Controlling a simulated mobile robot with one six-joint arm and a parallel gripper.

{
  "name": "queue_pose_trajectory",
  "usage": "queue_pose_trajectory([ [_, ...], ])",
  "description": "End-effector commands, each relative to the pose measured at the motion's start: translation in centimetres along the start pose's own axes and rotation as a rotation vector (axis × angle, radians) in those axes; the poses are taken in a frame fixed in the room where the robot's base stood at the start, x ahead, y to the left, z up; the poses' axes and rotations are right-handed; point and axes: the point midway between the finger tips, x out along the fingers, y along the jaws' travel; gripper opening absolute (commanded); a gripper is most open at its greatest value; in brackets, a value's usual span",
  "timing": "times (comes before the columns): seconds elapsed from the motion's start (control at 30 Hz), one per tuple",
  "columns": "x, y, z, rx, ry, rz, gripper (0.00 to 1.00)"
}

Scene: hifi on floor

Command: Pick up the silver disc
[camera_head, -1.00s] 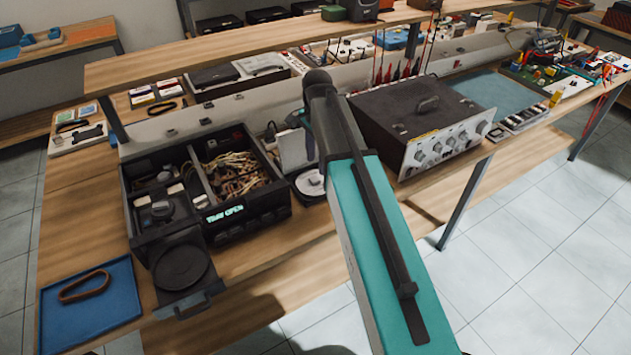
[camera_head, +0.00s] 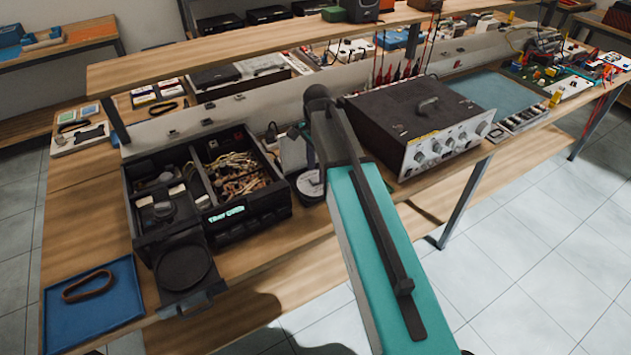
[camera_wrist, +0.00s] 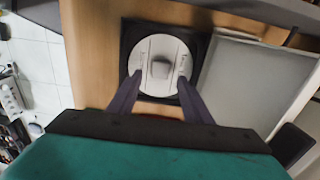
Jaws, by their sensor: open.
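The silver disc (camera_wrist: 151,48) lies on a dark square base on the wooden bench in the wrist view, with a grey knob (camera_wrist: 160,66) at its middle. In the head view only part of the disc (camera_head: 311,184) shows, left of my arm. My gripper (camera_wrist: 157,88) is open. In the wrist view its two dark fingers reach over the near part of the disc, one on each side. I cannot tell whether they touch it.
A black unit with an open tray (camera_head: 183,268) and wires stands left of the disc. A dark instrument box (camera_head: 412,112) with knobs stands to the right. A grey panel (camera_wrist: 250,80) lies close beside the disc's base. A blue mat (camera_head: 120,300) is at the bench's front left.

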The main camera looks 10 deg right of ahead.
Motion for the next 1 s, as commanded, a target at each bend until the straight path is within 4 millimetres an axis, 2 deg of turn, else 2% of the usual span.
queue_pose_trajectory([
  [0.3,2.4,0.0,0.0,0.001,0.000,0.001,0.45],
  [0.9,2.5,0.0,-0.1,0.002,0.000,0.000,0.45],
  [0.93,2.5,0.0,-0.1,0.002,0.000,0.000,0.44],
  [1.0,2.5,0.0,-0.1,0.002,0.000,0.000,0.32],
])
